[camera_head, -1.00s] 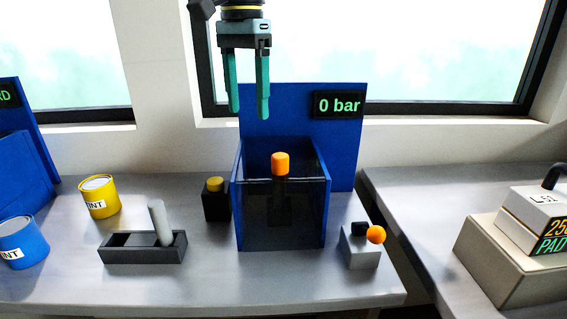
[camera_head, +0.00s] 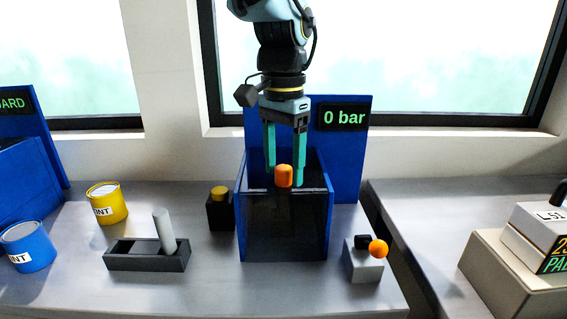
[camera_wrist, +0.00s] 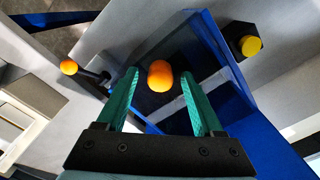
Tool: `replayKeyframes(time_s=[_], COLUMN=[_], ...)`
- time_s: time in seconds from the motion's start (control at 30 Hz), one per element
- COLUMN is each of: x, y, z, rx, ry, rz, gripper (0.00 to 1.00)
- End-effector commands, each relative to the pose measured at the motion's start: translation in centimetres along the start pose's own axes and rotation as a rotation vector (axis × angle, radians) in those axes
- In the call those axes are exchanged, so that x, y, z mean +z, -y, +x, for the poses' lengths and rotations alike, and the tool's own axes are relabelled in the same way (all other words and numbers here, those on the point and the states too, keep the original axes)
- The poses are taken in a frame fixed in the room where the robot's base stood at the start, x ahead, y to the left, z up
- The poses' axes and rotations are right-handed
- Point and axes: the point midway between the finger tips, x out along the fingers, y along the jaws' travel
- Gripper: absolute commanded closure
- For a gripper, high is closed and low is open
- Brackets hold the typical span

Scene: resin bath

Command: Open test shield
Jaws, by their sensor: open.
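The test shield (camera_head: 285,228) is a dark see-through front panel on a blue box with blue side walls. An orange knob (camera_head: 284,175) shows at the top edge of the panel; it also shows in the wrist view (camera_wrist: 160,75). My gripper (camera_head: 285,178) points down over the box with its two green fingers apart and empty. In the head view the fingertips are about level with the knob, one on each side. In the wrist view the knob lies between and just beyond the fingertips. Whether the fingers touch it cannot be told.
A blue back panel carries a "0 bar" display (camera_head: 344,117). A black block with a yellow button (camera_head: 219,194) stands left of the box, and a grey block with an orange ball lever (camera_head: 378,249) stands right. A black tray with a grey handle (camera_head: 165,232) and paint cans (camera_head: 106,203) are further left.

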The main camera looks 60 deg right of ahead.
Motion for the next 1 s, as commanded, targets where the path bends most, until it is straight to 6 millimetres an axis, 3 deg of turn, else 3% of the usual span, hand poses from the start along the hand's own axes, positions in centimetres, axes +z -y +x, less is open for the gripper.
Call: replayKeyframes(time_s=[0.33, 0.93, 1.0], x=[0.02, 0.02, 0.02], y=[0.02, 0.01, 0.0], z=[0.38, 0.35, 0.35], rx=[0.0, 0.0, 0.0], ry=[0.0, 0.0, 0.0], rz=[-0.001, 0.0, 0.0], gripper=[0.32, 1.0, 1.0])
